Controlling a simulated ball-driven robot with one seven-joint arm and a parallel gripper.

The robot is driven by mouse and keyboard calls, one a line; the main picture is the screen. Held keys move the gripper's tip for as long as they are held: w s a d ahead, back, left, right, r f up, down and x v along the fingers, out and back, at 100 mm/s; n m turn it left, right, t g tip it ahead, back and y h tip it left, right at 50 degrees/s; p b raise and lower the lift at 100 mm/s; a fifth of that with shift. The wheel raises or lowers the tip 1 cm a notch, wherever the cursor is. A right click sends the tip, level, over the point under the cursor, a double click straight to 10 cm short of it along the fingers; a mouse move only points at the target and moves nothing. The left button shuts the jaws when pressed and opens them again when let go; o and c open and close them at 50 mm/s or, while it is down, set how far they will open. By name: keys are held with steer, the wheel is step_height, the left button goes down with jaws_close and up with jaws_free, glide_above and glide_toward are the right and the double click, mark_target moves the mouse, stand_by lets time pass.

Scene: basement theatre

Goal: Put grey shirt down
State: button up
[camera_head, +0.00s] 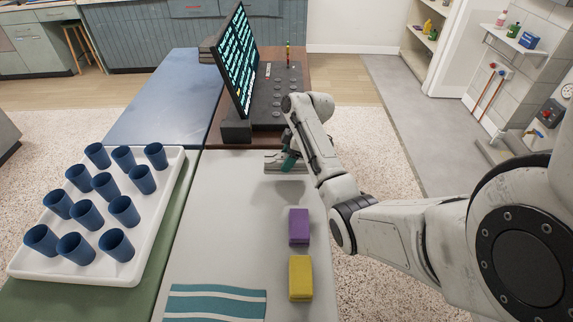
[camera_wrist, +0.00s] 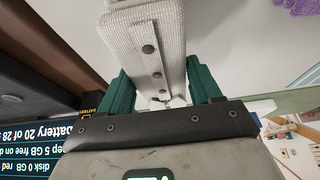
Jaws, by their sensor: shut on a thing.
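The grey shirt (camera_wrist: 145,35) is a folded, pale knitted bundle with a row of dark buttons in the wrist view. My gripper (camera_wrist: 162,92) is shut on one end of it, a green finger on each side. In the head view, my gripper (camera_head: 289,158) is at the far end of the light grey tabletop (camera_head: 235,230), with the shirt (camera_head: 271,160) partly hidden by the fingers. A shadow on the tabletop below suggests that the shirt is slightly above it; contact cannot be told for sure.
A purple block-shaped bundle (camera_head: 299,226) and a yellow one (camera_head: 301,277) lie along the tabletop's right side. A teal-striped cloth (camera_head: 215,302) lies in front. A white tray (camera_head: 160,210) of blue cups stands left. A monitor and control panel (camera_head: 277,97) stand behind. The tabletop's middle is clear.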

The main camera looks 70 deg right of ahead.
steer(key=shift+w+d+f, duration=0.25)
steer(key=shift+w+f, duration=0.05)
steer(key=shift+f, duration=0.15)
steer(key=shift+f+p, duration=0.4)
steer(key=shift+f, duration=1.05)
steer(key=shift+f, duration=0.15)
steer(key=o, duration=1.1)
steer(key=v, duration=1.2)
steer(key=shift+r+b, duration=0.2)
steer(key=shift+b, duration=0.15)
